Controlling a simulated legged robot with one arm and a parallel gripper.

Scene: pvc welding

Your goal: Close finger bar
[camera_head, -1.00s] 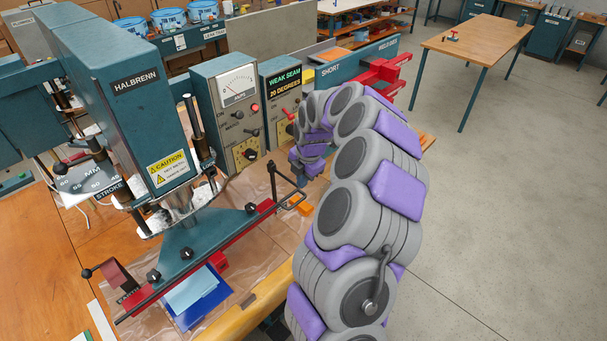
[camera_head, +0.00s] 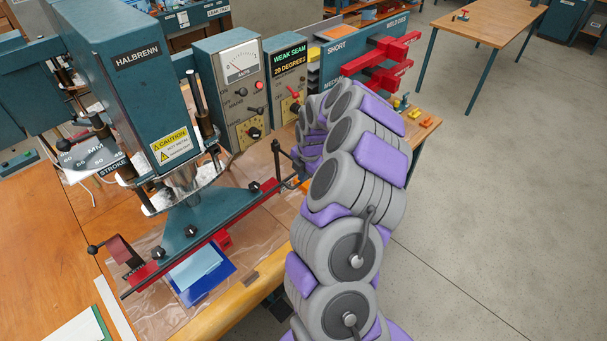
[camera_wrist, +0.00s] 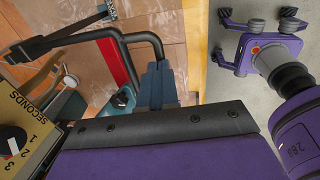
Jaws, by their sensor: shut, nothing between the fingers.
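The finger bar (camera_head: 258,206) is a long, thin black bar with red along it. It runs diagonally across the front of the teal HALBRENN press (camera_head: 140,85), with an upright knobbed arm at each end. In the wrist view, its bent black end (camera_wrist: 143,38) shows beside a red strip (camera_wrist: 117,62). My gripper (camera_wrist: 158,80) is shut and empty, with its teal fingers close to that black end; I cannot tell whether they touch it. In the head view my arm hides most of the gripper near the bar's right end.
Control boxes with an amps meter (camera_head: 241,63) and a weak seam display (camera_head: 289,54) stand behind my arm. Blue sheets (camera_head: 205,277) lie under the bar on clear film. A red-armed rack (camera_head: 375,65) stands at the back right. Open floor lies to the right.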

